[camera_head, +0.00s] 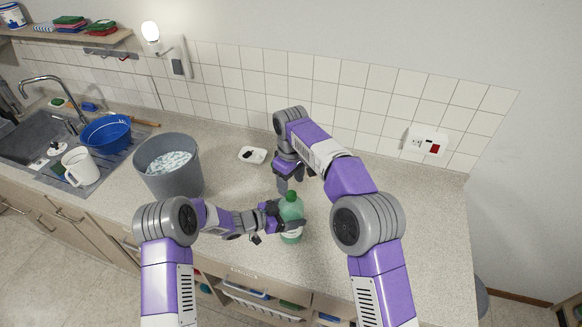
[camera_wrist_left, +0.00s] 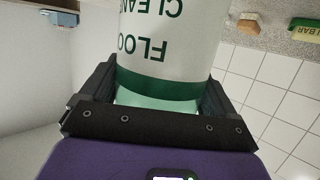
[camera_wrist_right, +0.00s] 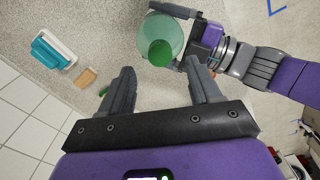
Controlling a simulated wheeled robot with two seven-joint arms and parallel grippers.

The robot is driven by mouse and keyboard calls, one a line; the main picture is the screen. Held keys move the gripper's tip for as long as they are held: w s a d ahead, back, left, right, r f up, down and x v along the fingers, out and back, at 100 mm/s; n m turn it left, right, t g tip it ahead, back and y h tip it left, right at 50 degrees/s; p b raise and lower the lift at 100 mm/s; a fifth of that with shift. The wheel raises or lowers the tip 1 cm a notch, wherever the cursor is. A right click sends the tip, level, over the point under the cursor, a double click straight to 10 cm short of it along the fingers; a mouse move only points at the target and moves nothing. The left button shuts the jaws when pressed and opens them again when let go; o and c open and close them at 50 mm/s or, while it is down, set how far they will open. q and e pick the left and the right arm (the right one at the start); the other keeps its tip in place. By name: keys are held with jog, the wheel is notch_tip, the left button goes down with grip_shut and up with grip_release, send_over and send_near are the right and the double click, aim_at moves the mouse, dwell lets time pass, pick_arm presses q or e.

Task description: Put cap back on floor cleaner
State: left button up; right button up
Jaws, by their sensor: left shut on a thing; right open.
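The floor cleaner bottle (camera_head: 291,211) is pale green and stands upright on the counter. A dark green cap (camera_head: 291,196) shows at its top; I cannot tell how firmly it is seated. My left gripper (camera_head: 284,223) is shut around the bottle's body; the left wrist view shows the white label (camera_wrist_left: 160,45) between its fingers. My right gripper (camera_head: 284,186) is open and empty, just above and left of the cap. In the right wrist view the cap (camera_wrist_right: 160,53) lies beyond the gap between the fingertips, apart from both.
A grey bucket (camera_head: 168,168) stands left of my arms. A white dish (camera_head: 252,155) lies behind. The sink (camera_head: 40,135), blue basin (camera_head: 106,132) and white mug (camera_head: 80,167) are far left. The counter's right side is clear.

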notch_tip(320, 180, up, 8)
jog(key=shift+f, duration=0.25)
pick_arm(q)
jog(key=o, duration=1.8)
jog(key=v, duration=0.7)
jog(key=shift+a+b, duration=0.25)
jog(key=shift+b, duration=0.1)
pick_arm(e)
jog(key=shift+f, duration=0.4)
pick_arm(q)
jog(key=shift+s, duration=0.15)
